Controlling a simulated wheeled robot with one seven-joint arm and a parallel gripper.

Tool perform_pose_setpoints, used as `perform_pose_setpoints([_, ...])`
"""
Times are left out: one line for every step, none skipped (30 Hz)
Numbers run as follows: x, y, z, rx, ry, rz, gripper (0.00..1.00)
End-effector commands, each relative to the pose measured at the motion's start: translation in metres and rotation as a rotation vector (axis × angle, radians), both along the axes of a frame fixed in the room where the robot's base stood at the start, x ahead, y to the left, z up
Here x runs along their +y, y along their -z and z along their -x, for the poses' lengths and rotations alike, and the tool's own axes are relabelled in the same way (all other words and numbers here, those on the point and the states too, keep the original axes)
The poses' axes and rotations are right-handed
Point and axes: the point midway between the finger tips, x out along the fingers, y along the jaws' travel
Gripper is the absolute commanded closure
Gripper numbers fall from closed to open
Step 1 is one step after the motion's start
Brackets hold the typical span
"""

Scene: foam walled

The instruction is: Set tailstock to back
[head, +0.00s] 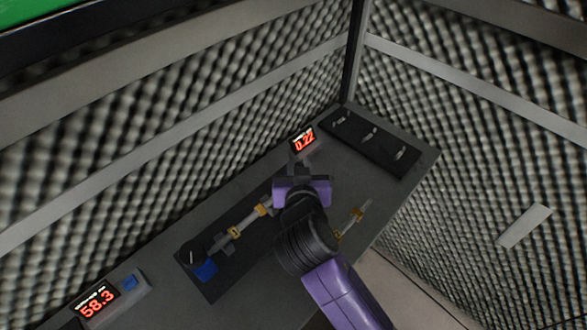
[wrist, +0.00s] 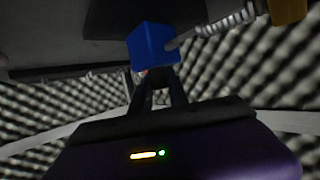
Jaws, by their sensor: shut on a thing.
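In the wrist view my gripper (wrist: 157,85) has its fingers closed on a blue block (wrist: 152,44). A grey ridged rod (wrist: 225,25) runs from that block to the right, towards a yellow part (wrist: 288,10). In the head view my gripper (head: 300,178) is over the far right end of a black-based fixture (head: 222,283); it hides the block it holds. A rod with yellow collars (head: 248,220) runs along the fixture, with another blue block (head: 205,270) at its near left end. No label shows which part is the tailstock.
A red display (head: 304,140) reads about 0.22 behind my gripper; another (head: 95,301) reads 58.3 at lower left. A black panel (head: 372,143) carries several small silver items. A rod with yellow bands (head: 354,217) lies right of my arm. Foam walls enclose the bench (head: 412,178).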

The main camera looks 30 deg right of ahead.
Motion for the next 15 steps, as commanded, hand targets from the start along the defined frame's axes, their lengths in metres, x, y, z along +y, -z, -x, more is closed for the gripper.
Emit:
perform_pose_setpoints([-0.0038,-0.0004,-0.0003,-0.001,0.008,0.003,1.00])
perform_pose_setpoints([-0.0041,-0.0004,-0.0003,-0.002,0.009,0.004,1.00])
perform_pose_setpoints([-0.0044,-0.0005,-0.0003,-0.002,0.009,0.004,1.00])
perform_pose_setpoints([-0.0046,-0.0005,-0.0003,-0.001,0.010,0.004,1.00])
perform_pose_setpoints([-0.0048,-0.0006,-0.0004,-0.001,0.010,0.004,1.00])
perform_pose_setpoints([-0.0050,-0.0007,-0.0004,-0.001,0.011,0.004,0.71])
perform_pose_setpoints([-0.0050,-0.0007,-0.0004,-0.001,0.011,0.004,0.65])
perform_pose_setpoints([-0.0048,-0.0007,-0.0004,-0.001,0.010,0.004,0.59])
perform_pose_setpoints([-0.0044,-0.0006,-0.0004,-0.001,0.010,0.004,0.57])
perform_pose_setpoints([-0.0042,-0.0006,-0.0003,-0.002,0.009,0.004,0.57])
perform_pose_setpoints([-0.0039,-0.0006,-0.0002,-0.002,0.009,0.004,0.57])
perform_pose_setpoints([-0.0037,-0.0006,-0.0002,-0.002,0.008,0.003,0.57])
perform_pose_setpoints([-0.0036,-0.0007,-0.0002,-0.002,0.008,0.003,0.57])
perform_pose_setpoints([-0.0034,-0.0006,-0.0001,-0.002,0.008,0.003,0.57])
perform_pose_setpoints([-0.0032,-0.0006,-0.0001,-0.002,0.008,0.003,0.57])
